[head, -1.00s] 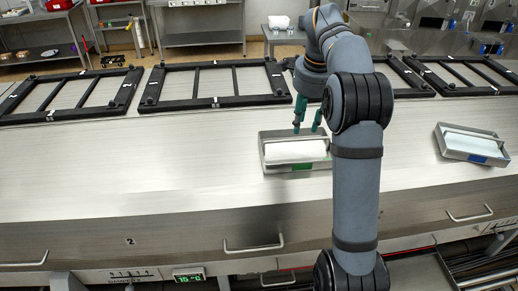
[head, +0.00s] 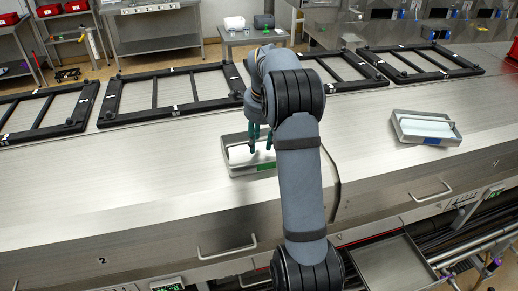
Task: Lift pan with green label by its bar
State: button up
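The pan with the green label (head: 236,171) is a shallow grey metal tray on the steel counter (head: 120,190), left of my arm. Its green label (head: 267,167) is on the near wall. My gripper (head: 261,149) points down over the pan, with two teal fingers a gap apart and the tips low at the pan's inside. The gripper looks open. My arm hides the pan's right part, and I cannot make out the bar or whether it lies between the fingers.
A similar pan with a blue label (head: 397,127) stands on the counter to the right, clear of my arm. Black frames (head: 165,108) lie along the counter's back. Drawer handles (head: 228,250) stick out of its front. The counter left of the green-label pan is bare.

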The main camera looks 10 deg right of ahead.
jog(key=shift+f, duration=0.25)
jog(key=shift+c, duration=1)
grip_shut()
jog(key=shift+w+r, duration=0.1)
